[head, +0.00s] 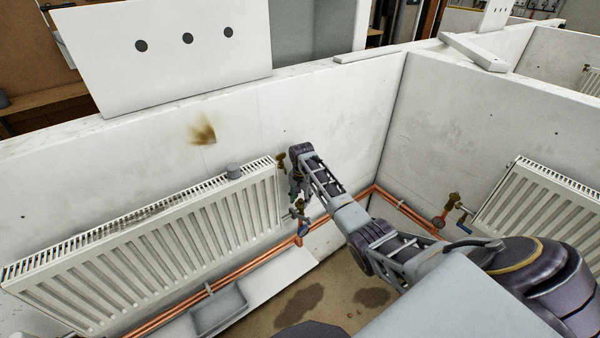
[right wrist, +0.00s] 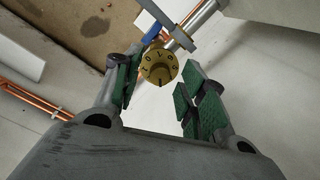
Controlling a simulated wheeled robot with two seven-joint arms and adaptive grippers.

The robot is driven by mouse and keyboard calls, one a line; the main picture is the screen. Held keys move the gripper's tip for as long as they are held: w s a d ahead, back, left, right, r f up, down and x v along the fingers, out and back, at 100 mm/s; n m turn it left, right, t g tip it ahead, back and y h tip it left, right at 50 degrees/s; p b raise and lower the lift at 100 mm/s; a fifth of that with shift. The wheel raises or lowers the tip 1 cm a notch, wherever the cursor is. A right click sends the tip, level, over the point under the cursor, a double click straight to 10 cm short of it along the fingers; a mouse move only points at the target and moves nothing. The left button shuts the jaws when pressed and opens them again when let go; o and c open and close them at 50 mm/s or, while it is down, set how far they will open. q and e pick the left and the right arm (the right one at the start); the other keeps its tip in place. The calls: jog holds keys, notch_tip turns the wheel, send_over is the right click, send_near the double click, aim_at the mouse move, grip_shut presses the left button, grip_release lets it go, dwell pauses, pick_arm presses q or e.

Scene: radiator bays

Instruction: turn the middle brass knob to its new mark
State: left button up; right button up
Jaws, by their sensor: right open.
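A round brass knob (right wrist: 158,66) with dark figures around its face shows in the right wrist view, at the end of a pipe fitting. A dark line is at the lower edge of its face. The green-padded fingers of my right gripper (right wrist: 162,76) are apart, one on each side of the knob, with visible gaps. In the head view my right gripper (head: 297,190) is at the right end of the long radiator (head: 160,250), by the brass fittings (head: 299,206), and partly hides them. My left gripper is not in view.
Copper pipes (head: 250,258) run low along the wall beneath the radiator. A blue handle (right wrist: 152,33) is just beyond the knob. Another brass valve (head: 453,200) and radiator (head: 540,215) stand in the right bay. A grey tray (head: 218,310) lies below the long radiator.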

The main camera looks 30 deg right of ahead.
aim_at(300, 200)
jog(key=shift+n, duration=11.4)
jog(key=shift+n+b, duration=0.3)
jog(key=shift+n, duration=0.8)
jog(key=shift+n+b, duration=0.6)
jog(key=shift+n, duration=0.5)
jog(key=shift+f+n+b, duration=0.1)
jog(key=shift+n+b, duration=2.35)
jog(key=shift+n, duration=0.35)
notch_tip(300, 200, up, 14)
jog(key=shift+w+b, duration=0.15)
jog(key=shift+b, duration=0.3)
